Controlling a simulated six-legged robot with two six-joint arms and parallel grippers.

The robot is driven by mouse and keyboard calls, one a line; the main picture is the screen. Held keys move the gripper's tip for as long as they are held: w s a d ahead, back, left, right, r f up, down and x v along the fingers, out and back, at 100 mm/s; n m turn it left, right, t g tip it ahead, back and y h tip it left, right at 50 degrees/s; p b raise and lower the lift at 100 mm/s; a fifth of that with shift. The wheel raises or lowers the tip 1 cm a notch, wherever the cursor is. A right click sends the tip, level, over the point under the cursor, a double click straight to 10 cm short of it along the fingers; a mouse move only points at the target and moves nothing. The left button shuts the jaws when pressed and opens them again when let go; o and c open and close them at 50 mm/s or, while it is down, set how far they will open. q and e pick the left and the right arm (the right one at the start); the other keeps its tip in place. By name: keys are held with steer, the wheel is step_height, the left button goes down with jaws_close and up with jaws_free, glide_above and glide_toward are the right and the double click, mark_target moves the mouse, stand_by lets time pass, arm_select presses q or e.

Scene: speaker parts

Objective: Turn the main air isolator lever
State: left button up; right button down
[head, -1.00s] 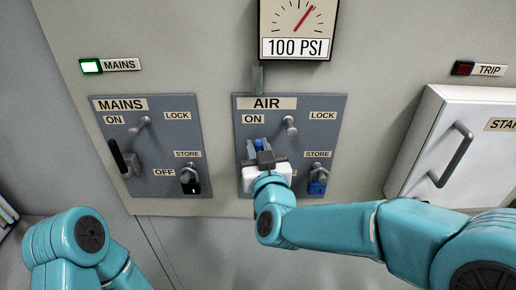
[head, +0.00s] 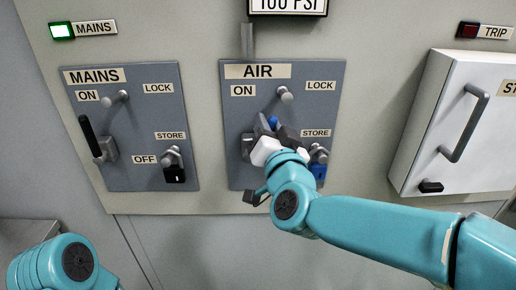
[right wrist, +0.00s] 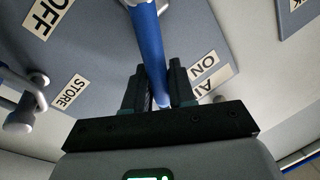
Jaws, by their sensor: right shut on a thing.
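The AIR panel (head: 236,172) is in the middle of the head view. Its isolator lever has a blue handle (head: 272,122), leaning up and to the right from a grey pivot (head: 247,147), below the ON label. My right gripper (head: 277,132) is shut on this handle and hides much of it. In the right wrist view, the blue handle (right wrist: 150,50) passes between the two dark fingers (right wrist: 160,85). My left gripper is out of view; only part of that arm shows at the lower left.
The MAINS panel (head: 130,120) at left has a black lever (head: 87,135) near upright and a black padlock (head: 174,174). A blue padlock (head: 318,170) hangs at the AIR STORE peg, close to my right gripper. A white box with a handle (head: 465,122) stands at right.

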steer(key=d+f+m+t+h+b, duration=0.1)
steer(key=d+f+m+h+b, duration=0.2)
steer(key=f+m+b, duration=0.4)
steer(key=shift+d+m+b, duration=0.65)
steer(key=shift+m+b, duration=2.95)
steer(key=shift+b, duration=1.8)
steer(key=shift+f, duration=0.15)
steer(key=c, duration=1.1)
jaws_free()
steer(key=shift+s, duration=0.1)
steer(key=s+f, duration=0.1)
steer(key=s, duration=0.4)
steer(key=s+f, duration=0.1)
steer(key=s, duration=0.4)
steer(key=s+f, duration=0.1)
steer(key=s, duration=0.5)
